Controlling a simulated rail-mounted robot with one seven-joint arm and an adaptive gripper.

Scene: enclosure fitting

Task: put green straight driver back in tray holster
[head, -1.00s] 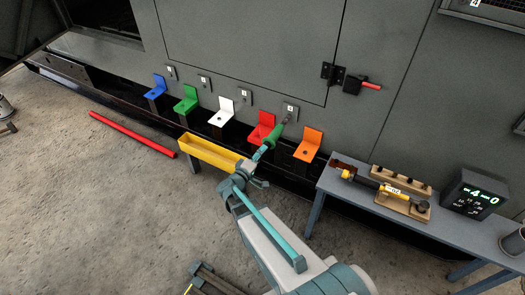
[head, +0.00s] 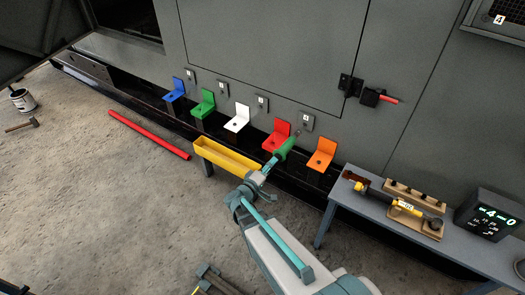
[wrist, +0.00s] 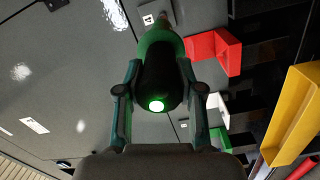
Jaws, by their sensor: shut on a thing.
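My gripper (head: 270,164) is shut on the green straight driver (head: 286,148). In the wrist view, the driver (wrist: 160,55) sits between the two fingers of my gripper (wrist: 160,95), its lit green end towards the camera and its tip pointing away to the enclosure wall. In the head view the driver is tilted and overlaps the red bracket (head: 276,127); I cannot tell whether they touch. The yellow tray (head: 226,161) is left of my gripper. The green bracket (head: 206,102), with a dark hole, is further left.
Blue (head: 176,93), white (head: 239,122) and orange (head: 321,157) brackets line the wall. A workbench (head: 400,226) at right carries a yellow-black tool (head: 393,202) on a wooden rack and a digital display (head: 487,213). A red bar (head: 150,134) lies on the floor.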

